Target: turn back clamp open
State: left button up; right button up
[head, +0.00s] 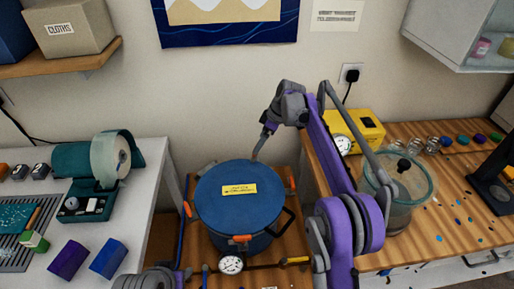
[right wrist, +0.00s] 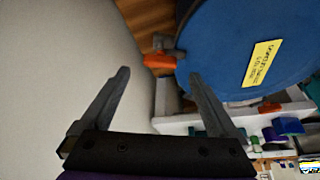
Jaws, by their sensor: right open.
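The pressure pot (head: 238,225) has a blue lid (head: 225,172) with a yellow label. Orange clamps show at its left side (head: 187,209), front (head: 241,239) and right side (head: 291,182). My right arm reaches over to the back of the pot, with its right gripper (head: 260,148) pointing down at the lid's back edge. The back clamp is hidden in the head view. In the right wrist view an orange clamp (right wrist: 160,61) at the lid's edge shows between and just beyond the open, empty fingers (right wrist: 159,74). I cannot tell whether they touch it. My left gripper is out of view.
A pressure gauge (head: 231,264) and hose fittings sit in front of the pot. A clear chamber (head: 398,200) and a yellow box (head: 355,128) stand on the right bench. A tape dispenser (head: 95,170) stands on the left table. The wall is close behind the pot.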

jog(key=x, duration=0.4)
jog(key=c, duration=1.4)
